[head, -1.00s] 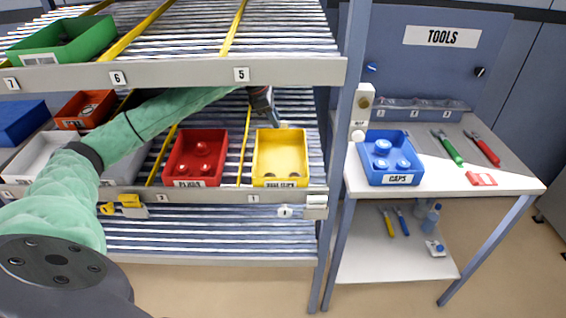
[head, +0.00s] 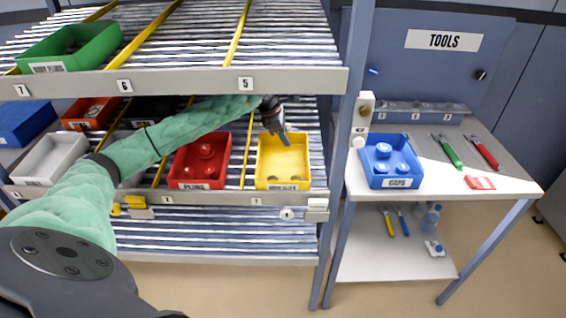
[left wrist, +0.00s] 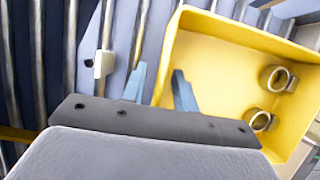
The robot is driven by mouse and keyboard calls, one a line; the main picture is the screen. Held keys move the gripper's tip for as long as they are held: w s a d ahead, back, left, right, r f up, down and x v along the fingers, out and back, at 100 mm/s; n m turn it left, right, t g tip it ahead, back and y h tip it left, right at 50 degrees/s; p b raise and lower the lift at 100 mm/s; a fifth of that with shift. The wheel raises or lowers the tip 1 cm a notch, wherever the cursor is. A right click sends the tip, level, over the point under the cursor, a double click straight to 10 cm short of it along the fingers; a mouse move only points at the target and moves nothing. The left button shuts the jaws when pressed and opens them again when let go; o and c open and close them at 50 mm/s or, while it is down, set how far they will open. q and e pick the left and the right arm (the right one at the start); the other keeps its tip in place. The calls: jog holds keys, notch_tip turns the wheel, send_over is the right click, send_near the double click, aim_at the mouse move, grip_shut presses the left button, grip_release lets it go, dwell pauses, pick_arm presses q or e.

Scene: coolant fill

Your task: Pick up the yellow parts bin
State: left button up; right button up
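The yellow parts bin (head: 284,166) stands on the middle roller shelf at its right end, with a white label on its front. It holds a few ring-like parts, clearer in the left wrist view, where the bin (left wrist: 224,72) fills the right side. My left gripper (head: 284,141) reaches over the bin's back part, pointing down. In the left wrist view the fingers of my left gripper (left wrist: 158,82) are apart, one inside the bin and one outside its wall. Contact with the wall cannot be told. My right gripper is not in view.
A red bin (head: 198,165) stands left of the yellow bin, beyond a yellow lane divider. The upper shelf (head: 200,82) hangs above my left arm. A grey rack post (head: 345,150) stands to the right, before a table with a blue bin (head: 390,160).

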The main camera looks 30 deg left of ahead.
pick_arm(q)
jog(key=shift+f, duration=0.1)
grip_shut()
dwell(0.4)
